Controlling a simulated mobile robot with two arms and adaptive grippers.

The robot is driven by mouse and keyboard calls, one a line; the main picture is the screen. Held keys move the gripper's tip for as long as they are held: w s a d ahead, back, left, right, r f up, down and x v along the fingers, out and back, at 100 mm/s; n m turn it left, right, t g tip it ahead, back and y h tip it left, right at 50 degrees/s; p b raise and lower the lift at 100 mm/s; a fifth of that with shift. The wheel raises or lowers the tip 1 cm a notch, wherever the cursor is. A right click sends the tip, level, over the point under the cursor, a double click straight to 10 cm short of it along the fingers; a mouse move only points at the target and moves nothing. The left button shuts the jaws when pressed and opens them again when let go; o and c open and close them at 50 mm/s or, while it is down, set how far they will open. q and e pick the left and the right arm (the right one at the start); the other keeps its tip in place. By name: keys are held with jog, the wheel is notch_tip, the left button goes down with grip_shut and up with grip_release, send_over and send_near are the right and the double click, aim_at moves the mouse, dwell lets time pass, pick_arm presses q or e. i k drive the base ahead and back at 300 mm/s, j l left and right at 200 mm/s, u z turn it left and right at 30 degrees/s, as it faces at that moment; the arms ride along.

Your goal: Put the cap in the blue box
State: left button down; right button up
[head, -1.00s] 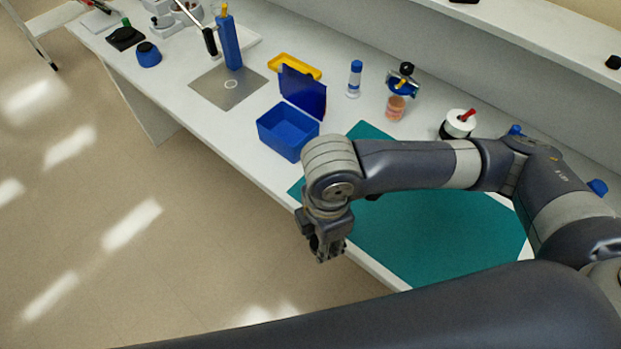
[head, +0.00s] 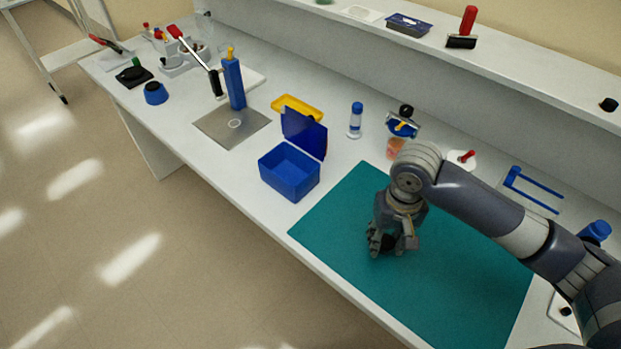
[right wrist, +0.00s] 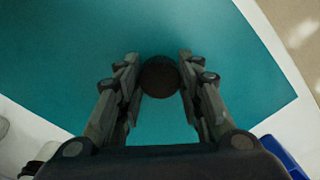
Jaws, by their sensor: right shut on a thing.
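The cap (right wrist: 160,77) is a small round black piece between the fingertips of my right gripper (right wrist: 158,78) in the right wrist view. In the head view my right gripper (head: 391,243) points down over the teal mat, shut on the cap, which is mostly hidden by the fingers. I cannot tell whether the cap still touches the mat. The blue box (head: 289,181) stands left of the mat, with its lid raised at the back and its inside looking empty. My left gripper is not in view.
The teal mat (head: 335,215) is otherwise clear. Behind the box are a yellow tray (head: 297,107) and a white bottle with a blue cap (head: 355,122). A blue post (head: 234,82) stands on a metal plate to the left. The bench's front edge runs close by.

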aim_at(290, 180)
jog(key=j+z, duration=0.1)
jog(key=z, duration=0.3)
jog(key=i+j+z, duration=0.1)
jog(key=z, duration=0.35)
jog(key=j+z, duration=0.2)
jog(key=z, duration=0.2)
jog(key=j+z, duration=0.15)
jog(key=z, duration=0.3)
jog(key=k+j+z, duration=0.2)
jog(key=j, duration=0.25)
jog(key=j+z, duration=0.2)
jog(key=j, duration=0.3)
jog(key=k+j+z, duration=0.2)
jog(key=j, duration=0.2)
jog(key=k+j+z, duration=0.2)
jog(key=j, duration=0.25)
jog(key=k+j+z, duration=0.2)
jog(key=j, duration=1.15)
jog(key=i, duration=0.05)
